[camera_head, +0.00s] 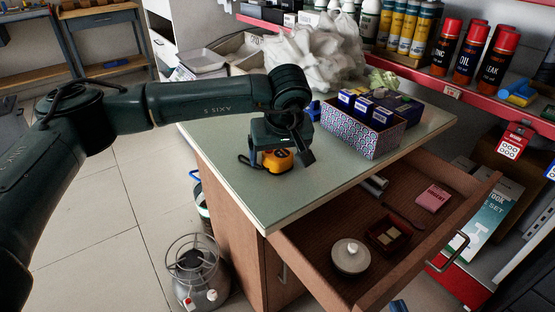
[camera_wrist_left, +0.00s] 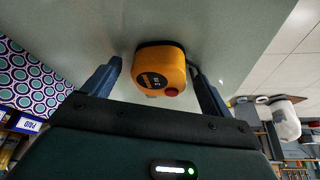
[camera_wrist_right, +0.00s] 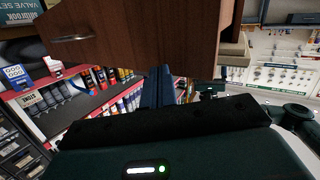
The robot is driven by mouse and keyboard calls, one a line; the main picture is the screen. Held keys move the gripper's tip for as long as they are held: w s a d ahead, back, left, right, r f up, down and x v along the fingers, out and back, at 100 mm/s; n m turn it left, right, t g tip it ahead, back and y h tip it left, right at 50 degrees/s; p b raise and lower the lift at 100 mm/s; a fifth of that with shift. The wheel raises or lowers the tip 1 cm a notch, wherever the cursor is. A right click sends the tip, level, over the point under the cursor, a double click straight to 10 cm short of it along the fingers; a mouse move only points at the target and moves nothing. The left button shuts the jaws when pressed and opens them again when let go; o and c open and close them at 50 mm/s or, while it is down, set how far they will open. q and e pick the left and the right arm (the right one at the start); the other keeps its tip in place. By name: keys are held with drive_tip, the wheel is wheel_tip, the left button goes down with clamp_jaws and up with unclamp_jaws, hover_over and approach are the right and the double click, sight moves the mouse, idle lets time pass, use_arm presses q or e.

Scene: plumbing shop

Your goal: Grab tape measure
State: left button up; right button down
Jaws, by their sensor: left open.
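The yellow-orange and black tape measure (camera_head: 277,161) lies on the pale green counter top (camera_head: 235,172), near its left edge. My left gripper (camera_head: 283,156) is over it, pointing down, with fingers apart. In the left wrist view, the tape measure (camera_wrist_left: 161,70) sits between the two open fingers of my left gripper (camera_wrist_left: 156,66). A gap shows on the left finger's side; the right finger is very close, and I cannot tell whether it touches. My right gripper (camera_wrist_right: 160,88) shows in its wrist view with its fingers together and nothing visible between them.
A patterned box (camera_head: 352,138) with small blue cartons stands right of the left gripper. Crumpled white paper (camera_head: 315,50) lies behind. An open drawer (camera_head: 325,280) juts out below the counter, holding a round lidded pot (camera_head: 350,257). Spray cans (camera_head: 468,52) line a red-edged shelf.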

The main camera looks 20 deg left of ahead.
use_arm(q)
drive_tip(key=shift+c, duration=0.6)
drive_tip(key=shift+r, duration=0.1)
drive_tip(key=c, duration=1.2)
